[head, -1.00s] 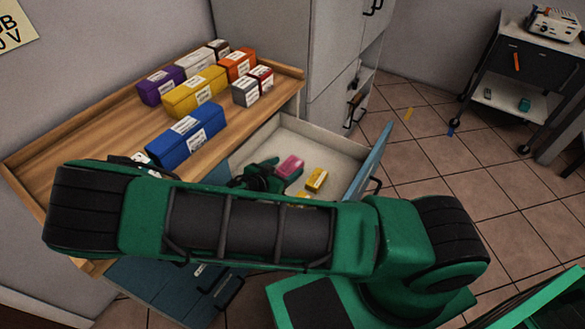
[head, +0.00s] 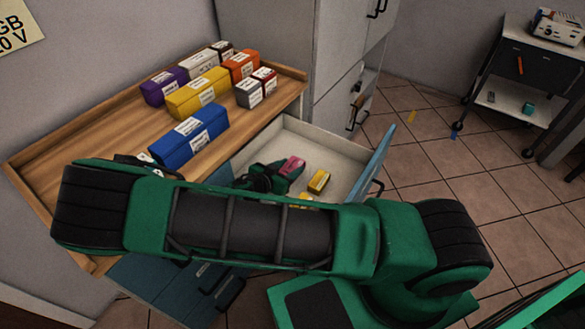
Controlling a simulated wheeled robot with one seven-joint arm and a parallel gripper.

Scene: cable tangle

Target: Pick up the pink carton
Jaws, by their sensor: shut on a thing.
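The pink carton (head: 293,167) is in the open drawer (head: 345,150), near its back left part. My gripper (head: 280,171) is shut on the carton's left end. My arm's green and black links cross the front of the view and hide part of the drawer and the wrist. Whether the carton touches the drawer floor cannot be told.
Yellow cartons (head: 319,181) lie in the drawer just right of and below the pink one. Several coloured boxes stand on the wooden top (head: 105,130), with a blue box (head: 190,137) nearest. A grey cabinet (head: 270,60) stands behind the drawer. The drawer's right side has bare floor.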

